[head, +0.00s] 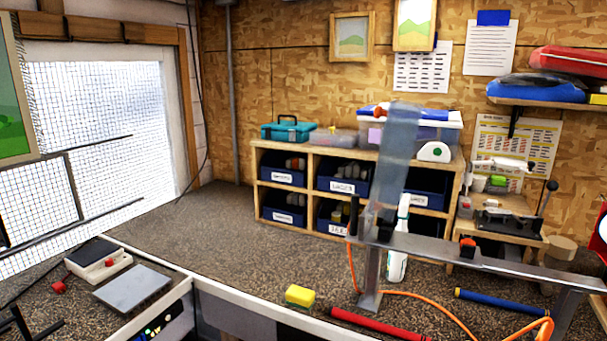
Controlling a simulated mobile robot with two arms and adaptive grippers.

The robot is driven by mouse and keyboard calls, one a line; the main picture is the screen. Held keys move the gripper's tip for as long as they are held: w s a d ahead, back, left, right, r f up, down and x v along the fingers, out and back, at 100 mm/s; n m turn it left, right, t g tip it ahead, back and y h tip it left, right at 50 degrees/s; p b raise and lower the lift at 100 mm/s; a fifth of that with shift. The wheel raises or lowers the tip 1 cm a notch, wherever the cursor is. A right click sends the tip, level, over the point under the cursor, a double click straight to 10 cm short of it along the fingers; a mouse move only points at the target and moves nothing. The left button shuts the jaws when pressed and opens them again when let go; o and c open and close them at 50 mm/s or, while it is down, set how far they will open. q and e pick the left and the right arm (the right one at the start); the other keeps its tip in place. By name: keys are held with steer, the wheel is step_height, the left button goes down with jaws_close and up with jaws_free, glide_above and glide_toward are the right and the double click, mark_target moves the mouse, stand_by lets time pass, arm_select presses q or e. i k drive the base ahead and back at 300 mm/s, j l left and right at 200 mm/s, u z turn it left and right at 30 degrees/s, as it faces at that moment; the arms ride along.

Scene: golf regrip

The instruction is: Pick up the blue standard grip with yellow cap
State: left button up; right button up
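A blue grip (502,302) lies on the dark speckled bench top at the lower right, slanting down to the right. Its left end looks yellowish, but the cap is too small to see clearly. An orange hose passes near its right end. A red grip (378,325) lies to its left, nearer the bottom edge.
A metal stand with a long bar (450,248) spans above the blue grip. A white spray bottle (399,240) stands behind the bar. A yellow sponge (300,296) lies left of the red grip. A shelf of blue bins (283,176) stands behind. The bench's middle left is clear.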

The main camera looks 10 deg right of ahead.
mark_target(459, 293)
steer(key=z, duration=1.3)
steer(key=j+z, duration=0.15)
steer(key=j, duration=0.85)
steer(key=k+j+z, duration=0.1)
steer(key=j, duration=0.9)
